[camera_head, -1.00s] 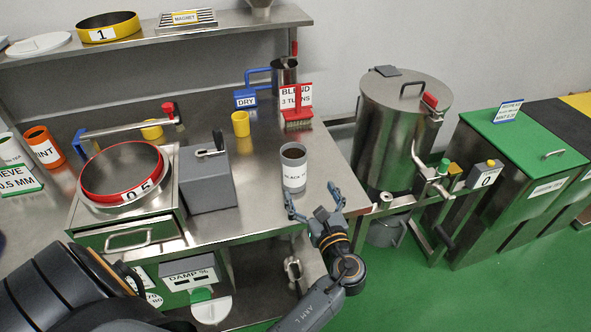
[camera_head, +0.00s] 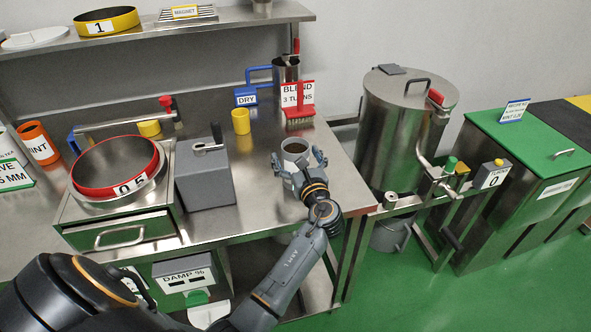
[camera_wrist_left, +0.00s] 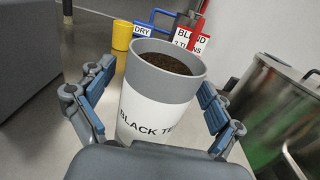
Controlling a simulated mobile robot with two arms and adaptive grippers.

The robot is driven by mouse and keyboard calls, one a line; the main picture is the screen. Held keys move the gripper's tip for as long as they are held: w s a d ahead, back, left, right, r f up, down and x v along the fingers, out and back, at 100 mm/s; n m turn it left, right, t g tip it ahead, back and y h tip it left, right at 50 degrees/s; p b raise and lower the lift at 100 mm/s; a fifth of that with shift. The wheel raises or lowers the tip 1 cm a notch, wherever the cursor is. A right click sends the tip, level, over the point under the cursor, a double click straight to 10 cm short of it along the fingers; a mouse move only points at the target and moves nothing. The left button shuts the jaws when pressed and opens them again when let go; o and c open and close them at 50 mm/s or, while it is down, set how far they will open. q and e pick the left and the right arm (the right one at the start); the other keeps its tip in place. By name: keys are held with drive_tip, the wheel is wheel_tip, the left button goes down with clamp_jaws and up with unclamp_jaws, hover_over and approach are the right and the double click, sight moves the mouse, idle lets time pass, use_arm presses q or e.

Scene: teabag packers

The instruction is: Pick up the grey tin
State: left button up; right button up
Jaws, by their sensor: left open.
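The grey tin (camera_head: 294,149) stands upright on the steel table near its right front part. It has a white label reading "BLACK T…" and is filled with dark contents; it also shows in the left wrist view (camera_wrist_left: 160,108). My left gripper (camera_head: 299,165) is open, with its two fingers on either side of the tin. In the left wrist view the blue-padded fingers (camera_wrist_left: 155,100) flank the tin, with a small gap visible on the left. The tin's lower part is hidden by my gripper. My right gripper is not in view.
A grey box with a lever (camera_head: 206,178) stands left of the tin. A yellow cup (camera_head: 240,122), the DRY sign (camera_head: 246,97) and the red BLEND stand (camera_head: 299,113) are behind. A large steel drum (camera_head: 403,135) stands to the right, beyond the table's edge.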

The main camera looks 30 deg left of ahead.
use_arm(q)
drive_tip(key=shift+r, duration=0.1)
drive_tip(key=c, duration=1.3)
drive_tip(key=shift+r, duration=0.1)
